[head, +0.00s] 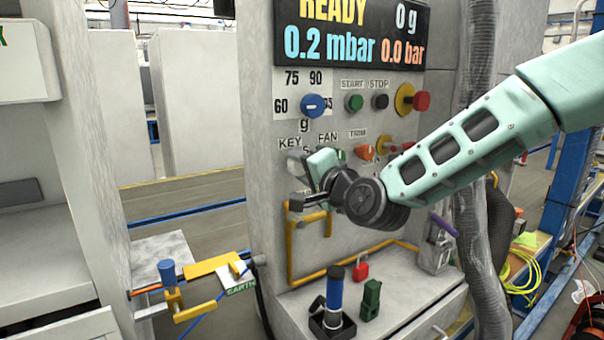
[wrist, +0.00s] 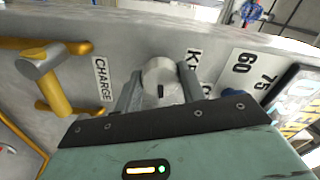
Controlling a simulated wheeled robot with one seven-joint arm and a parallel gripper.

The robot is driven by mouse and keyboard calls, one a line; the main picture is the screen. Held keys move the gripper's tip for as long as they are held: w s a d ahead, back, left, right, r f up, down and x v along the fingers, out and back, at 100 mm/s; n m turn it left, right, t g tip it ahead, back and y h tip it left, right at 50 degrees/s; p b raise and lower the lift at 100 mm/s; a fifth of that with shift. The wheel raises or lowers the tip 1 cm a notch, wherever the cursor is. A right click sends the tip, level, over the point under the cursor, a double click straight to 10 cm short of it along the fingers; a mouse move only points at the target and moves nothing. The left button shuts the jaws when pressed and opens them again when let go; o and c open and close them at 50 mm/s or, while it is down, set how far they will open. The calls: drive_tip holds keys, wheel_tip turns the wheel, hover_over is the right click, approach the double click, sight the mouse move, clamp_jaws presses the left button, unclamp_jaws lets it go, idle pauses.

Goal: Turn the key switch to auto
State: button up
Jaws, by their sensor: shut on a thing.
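The key switch (wrist: 160,72) is a round grey knob with a dark slot in its face, set in the grey panel beside the KEY label. In the wrist view, my gripper (wrist: 160,90) has one finger on each side of the knob and is shut on it. In the head view, my gripper (head: 299,172) is at the panel just below the KEY label (head: 289,142), and its body and wrist largely hide the switch. The slot looks roughly upright in the wrist view. I cannot read which marked position the switch is at.
A blue knob (head: 313,105) and green START button (head: 354,102) sit above my gripper. An orange TRIM knob (head: 364,152) is close on the right. A yellow handle (wrist: 48,80) stands out beside the CHARGE label (wrist: 102,79). A shelf (head: 400,308) below holds several small items.

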drive_tip(key=m, duration=0.3)
drive_tip(key=shift+m+b, duration=0.35)
drive_tip(key=shift+m, duration=0.05)
drive_tip(key=shift+m+b, duration=0.35)
drive_tip(key=shift+m, duration=1.65)
drive_tip(key=o, duration=1)
drive_tip(key=shift+c, duration=0.2)
drive_tip(key=p+v, duration=0.1)
drive_tip(key=v, duration=1.6)
drive_tip(key=shift+d+p, duration=0.2)
drive_tip(key=shift+p, duration=0.1)
